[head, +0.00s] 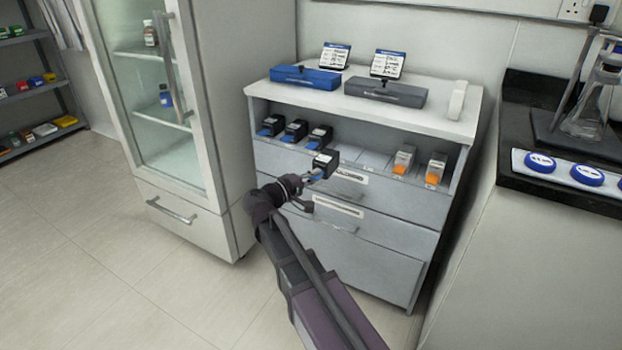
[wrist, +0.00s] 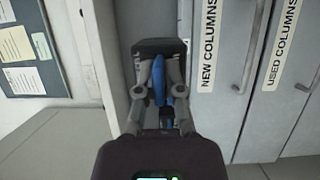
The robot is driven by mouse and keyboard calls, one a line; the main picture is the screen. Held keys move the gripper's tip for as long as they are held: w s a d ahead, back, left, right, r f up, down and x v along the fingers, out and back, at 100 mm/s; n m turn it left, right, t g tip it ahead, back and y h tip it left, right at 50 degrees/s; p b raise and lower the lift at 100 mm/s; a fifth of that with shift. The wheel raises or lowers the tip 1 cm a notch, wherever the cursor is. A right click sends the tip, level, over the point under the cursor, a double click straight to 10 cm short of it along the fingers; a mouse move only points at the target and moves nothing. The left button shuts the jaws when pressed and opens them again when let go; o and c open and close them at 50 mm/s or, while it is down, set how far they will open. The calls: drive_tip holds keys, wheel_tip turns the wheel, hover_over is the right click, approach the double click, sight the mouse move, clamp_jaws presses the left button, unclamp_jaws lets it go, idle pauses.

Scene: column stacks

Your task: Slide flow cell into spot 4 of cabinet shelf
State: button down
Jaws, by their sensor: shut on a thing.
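My gripper (head: 314,177) is shut on a flow cell (head: 325,161), a dark block with a pale label and a blue front part. It holds the cell in front of the cabinet. In the wrist view, my gripper (wrist: 162,80) has its fingers on both sides of the blue part, with the dark body (wrist: 160,46) beyond. The open cabinet shelf (head: 350,153) is a row of spots under the cabinet top. Several cells stand in it: blue-fronted dark ones (head: 295,131) at the left, and two orange-fronted pale ones (head: 404,159) at the right. Empty spots lie between these groups.
A blue case (head: 305,77) and a grey case (head: 386,92) lie on the cabinet top (head: 430,117). Labelled drawers (head: 268,158) are below the shelf. A glass-door fridge (head: 160,110) stands close at left, and a dark-topped bench (head: 570,198) at right.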

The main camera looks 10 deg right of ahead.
drive_tip(key=shift+w+d, duration=1.4)
drive_tip(key=shift+w, duration=0.55)
drive_tip(key=shift+w+d, duration=1.45)
drive_tip(key=shift+w, duration=0.5)
drive_tip(key=shift+w+d, duration=1.4)
drive_tip(key=shift+w, duration=0.55)
drive_tip(key=shift+f+b, duration=0.35)
drive_tip(key=c, duration=0.7)
unclamp_jaws()
drive_tip(key=v, duration=0.7)
drive_tip(key=shift+s+a, duration=0.15)
drive_tip(key=shift+a, duration=0.1)
